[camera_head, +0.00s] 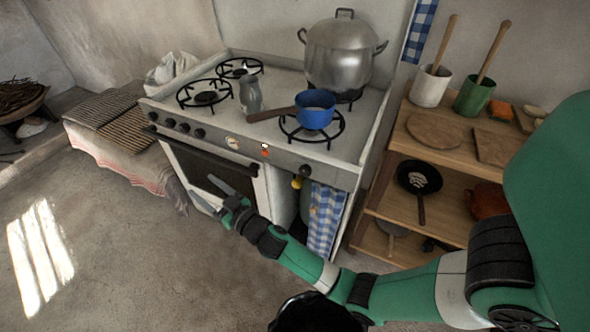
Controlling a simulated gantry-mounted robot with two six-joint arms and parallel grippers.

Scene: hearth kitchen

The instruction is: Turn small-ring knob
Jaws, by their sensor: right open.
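The white stove (345,150) has a row of several small dark knobs (184,127) on the left part of its front panel. A single dark knob (305,171) sits near the panel's right end. I cannot tell which knob serves the small ring; the back-left burner (241,67) looks smaller than the others. My right gripper (204,190) is open and empty, in front of the oven door, below the panel and apart from the knobs. My left gripper is not in view.
A blue saucepan (316,110) sits on the front-right burner, its handle pointing left. A large steel pot (342,52) stands behind it. A checked cloth (325,222) hangs at the stove's right front. A wooden shelf (380,209) stands right. The floor in front is clear.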

